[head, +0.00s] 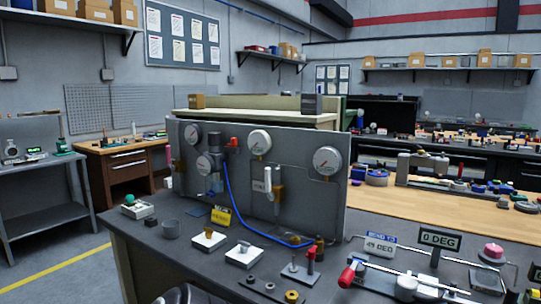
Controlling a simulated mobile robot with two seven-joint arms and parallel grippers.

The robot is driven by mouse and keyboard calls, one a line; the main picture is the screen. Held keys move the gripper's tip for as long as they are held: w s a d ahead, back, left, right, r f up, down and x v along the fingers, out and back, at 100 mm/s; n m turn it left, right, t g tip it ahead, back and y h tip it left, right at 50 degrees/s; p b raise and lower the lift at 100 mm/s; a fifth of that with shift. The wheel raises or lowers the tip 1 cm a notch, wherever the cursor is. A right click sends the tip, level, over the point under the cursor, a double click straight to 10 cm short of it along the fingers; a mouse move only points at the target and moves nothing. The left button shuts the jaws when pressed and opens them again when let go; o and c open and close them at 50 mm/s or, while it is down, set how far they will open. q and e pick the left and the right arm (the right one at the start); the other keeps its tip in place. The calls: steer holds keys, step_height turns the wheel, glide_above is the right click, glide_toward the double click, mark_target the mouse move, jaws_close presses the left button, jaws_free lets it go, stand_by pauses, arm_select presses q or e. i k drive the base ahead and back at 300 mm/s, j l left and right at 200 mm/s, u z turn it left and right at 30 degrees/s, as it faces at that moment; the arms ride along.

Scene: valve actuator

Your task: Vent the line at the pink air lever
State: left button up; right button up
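A grey upright panel (220,190) with several round gauges stands on the dark bench. A small red or pinkish-red lever (232,142) sits near its top, beside a blue-topped fitting (215,143). A blue hose (232,195) runs from near there down to the bench by a brass fitting (320,243). I cannot tell for certain whether this is the pink air lever, or its exact angle. A pink round knob (492,250) sits on the bench at the right. Neither of my grippers is seen.
On the bench before the panel stand a yellow tag (222,215), white blocks (243,255), a red-handled post (310,258) and small nuts. A bending tool with a red grip (347,275) and a "0 DEG" sign (439,239) fill the right front.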

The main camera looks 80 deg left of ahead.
mark_target(168, 151)
steer(key=u, duration=3.25)
steer(key=i+j+z, duration=0.1)
steer(key=z, duration=0.4)
steer(key=j+z, duration=0.25)
steer(key=z, duration=0.25)
steer(key=i+j+z, duration=0.2)
steer(key=j, duration=0.15)
steer(key=j+z, duration=0.2)
steer(key=j, duration=0.15)
steer(key=j+z, duration=0.15)
steer(key=j, duration=0.65)
